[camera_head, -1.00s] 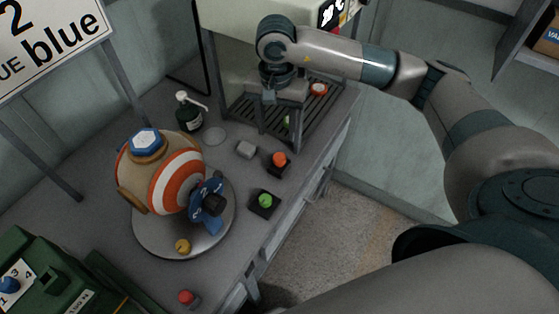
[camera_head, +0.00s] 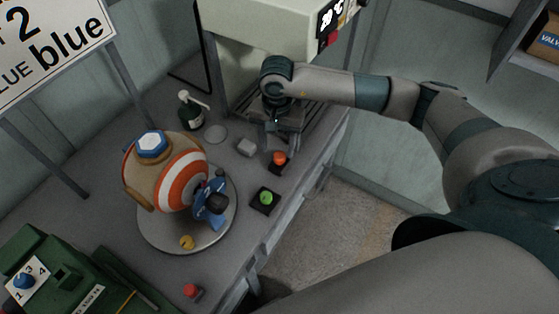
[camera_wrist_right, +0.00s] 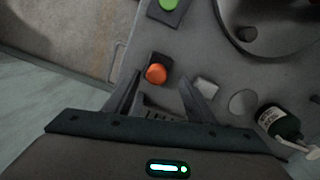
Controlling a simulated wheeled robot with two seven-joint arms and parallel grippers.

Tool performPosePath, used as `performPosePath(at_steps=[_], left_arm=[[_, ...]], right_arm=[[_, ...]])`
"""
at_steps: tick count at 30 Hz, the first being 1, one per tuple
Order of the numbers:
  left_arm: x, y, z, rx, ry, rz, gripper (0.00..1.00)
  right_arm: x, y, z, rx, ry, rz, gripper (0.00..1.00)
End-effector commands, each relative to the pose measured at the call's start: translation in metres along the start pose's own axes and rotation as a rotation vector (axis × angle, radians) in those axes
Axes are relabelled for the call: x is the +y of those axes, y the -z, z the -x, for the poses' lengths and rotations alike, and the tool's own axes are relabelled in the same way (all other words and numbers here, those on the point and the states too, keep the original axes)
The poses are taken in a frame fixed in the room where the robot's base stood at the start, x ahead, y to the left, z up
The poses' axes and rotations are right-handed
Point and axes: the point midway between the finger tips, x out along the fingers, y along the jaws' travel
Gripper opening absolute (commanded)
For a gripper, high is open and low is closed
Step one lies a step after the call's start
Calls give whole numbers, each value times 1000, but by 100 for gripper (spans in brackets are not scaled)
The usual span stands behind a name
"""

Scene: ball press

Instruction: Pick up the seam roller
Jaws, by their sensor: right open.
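A small dark tool with a round orange top (camera_head: 279,158) stands on the bench near its right edge. It may be the seam roller, but its roller part cannot be made out. My right gripper (camera_head: 280,144) is just behind and above it. In the right wrist view the orange top (camera_wrist_right: 156,73) lies just beyond the fingertips of my open, empty gripper (camera_wrist_right: 162,82), nearer the left finger. A light grey block (camera_wrist_right: 206,87) lies by the right finger. My left gripper is not in view.
A green-topped dark block (camera_head: 265,198) stands in front, and a striped ball (camera_head: 178,180) rests on a round plate (camera_head: 222,228) to the left. The press (camera_head: 270,35) rises at the back.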

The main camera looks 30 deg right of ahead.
Motion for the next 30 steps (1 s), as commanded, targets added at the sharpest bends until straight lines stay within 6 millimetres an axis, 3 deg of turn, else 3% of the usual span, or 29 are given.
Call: performPosePath(at_steps=[9,15,30], left_arm=[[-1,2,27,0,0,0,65],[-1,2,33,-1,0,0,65],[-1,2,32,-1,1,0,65]], right_arm=[[6,2,-27,-4,-4,-2,51],[5,3,-46,-2,-1,-1,51],[5,3,-48,-1,-1,0,48]])
